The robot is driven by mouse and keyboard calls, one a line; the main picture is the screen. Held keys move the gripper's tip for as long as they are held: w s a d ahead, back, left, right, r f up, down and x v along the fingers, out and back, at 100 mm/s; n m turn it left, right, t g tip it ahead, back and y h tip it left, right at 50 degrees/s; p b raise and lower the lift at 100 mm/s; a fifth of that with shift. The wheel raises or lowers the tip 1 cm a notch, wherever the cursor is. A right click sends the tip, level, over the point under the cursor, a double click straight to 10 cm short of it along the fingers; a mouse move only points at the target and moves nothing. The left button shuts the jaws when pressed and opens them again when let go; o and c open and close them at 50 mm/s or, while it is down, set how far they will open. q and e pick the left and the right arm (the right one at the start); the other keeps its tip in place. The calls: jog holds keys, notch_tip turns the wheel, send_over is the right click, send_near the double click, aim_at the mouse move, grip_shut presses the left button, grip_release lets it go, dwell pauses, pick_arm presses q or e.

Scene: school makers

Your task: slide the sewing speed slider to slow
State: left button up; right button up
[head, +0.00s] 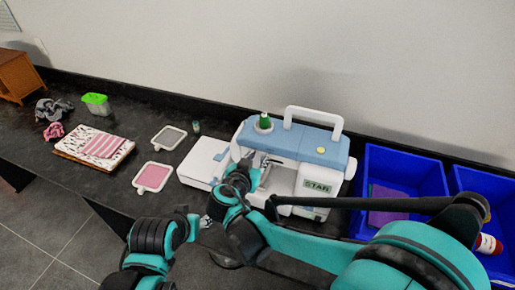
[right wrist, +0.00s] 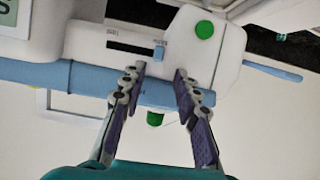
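The white and blue sewing machine (head: 325,152) stands on the dark counter in the head view. In the right wrist view its speed slider is a small blue tab (right wrist: 159,50) at the right end of a dark slot (right wrist: 128,46). The small print by the slot is too blurred to read. My right gripper (head: 260,178) is at the machine's front. In the wrist view the right gripper (right wrist: 160,73) is open and empty, its fingertips just below the tab on either side, no clear contact visible.
Blue bins (head: 402,168) stand right of the machine. A pink-centred frame (head: 152,177), a grey-centred frame (head: 169,138), folded cloth (head: 92,143) and a green-lidded box (head: 96,104) lie to the left. A round green button (right wrist: 204,30) is close right of the slider.

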notch_tip(320, 180, up, 8)
dwell(0.7)
